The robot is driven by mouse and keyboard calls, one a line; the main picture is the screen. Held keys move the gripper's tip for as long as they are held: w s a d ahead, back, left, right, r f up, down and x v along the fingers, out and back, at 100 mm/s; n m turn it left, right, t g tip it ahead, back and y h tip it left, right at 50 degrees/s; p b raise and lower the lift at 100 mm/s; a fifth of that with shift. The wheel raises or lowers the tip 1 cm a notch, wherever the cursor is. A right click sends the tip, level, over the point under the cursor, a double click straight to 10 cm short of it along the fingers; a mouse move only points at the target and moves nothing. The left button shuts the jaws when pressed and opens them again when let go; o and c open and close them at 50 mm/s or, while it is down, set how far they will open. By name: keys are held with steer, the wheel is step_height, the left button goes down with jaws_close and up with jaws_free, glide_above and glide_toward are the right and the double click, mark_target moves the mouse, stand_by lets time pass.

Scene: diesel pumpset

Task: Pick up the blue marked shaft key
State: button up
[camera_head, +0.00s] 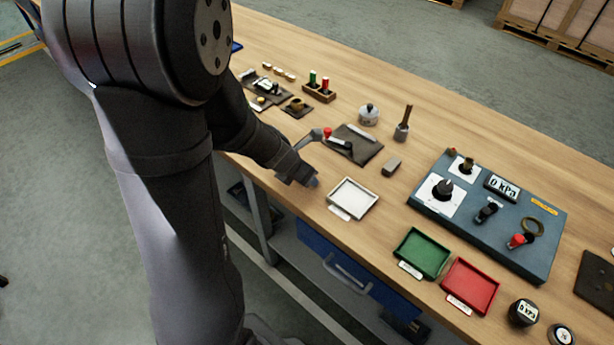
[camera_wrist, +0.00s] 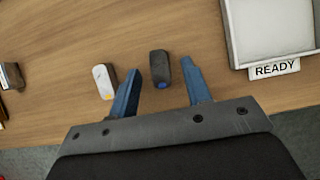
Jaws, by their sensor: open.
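The blue marked shaft key (camera_wrist: 160,66) is a small dark grey block with a blue dot on its near end, lying on the wooden bench. In the wrist view it appears between the two blue fingers of my gripper (camera_wrist: 161,68), closer to the left one. The fingers are apart with a gap on both sides of it; how far above the bench they are is unclear. A pale key with a yellow mark (camera_wrist: 104,82) lies just outside the left finger. In the head view my gripper (camera_head: 312,182) is at the bench's front edge and the keys are hidden.
A white tray (camera_head: 332,196) labelled READY stands right of my gripper; it also shows in the wrist view (camera_wrist: 231,40). Green (camera_head: 404,258) and red (camera_head: 452,286) trays are farther right. A dark mat (camera_head: 366,155) with tools lies behind. A metal piece (camera_wrist: 12,76) is at far left.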

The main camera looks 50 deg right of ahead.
jaws_close()
steer(key=shift+r, duration=0.7)
step_height(320, 180, up, 3)
steer(key=shift+f, duration=0.2)
steer(key=s+r, duration=0.7)
steer(key=s, duration=0.4)
steer(key=shift+s+a, duration=0.3)
steer(key=shift+s, duration=0.05)
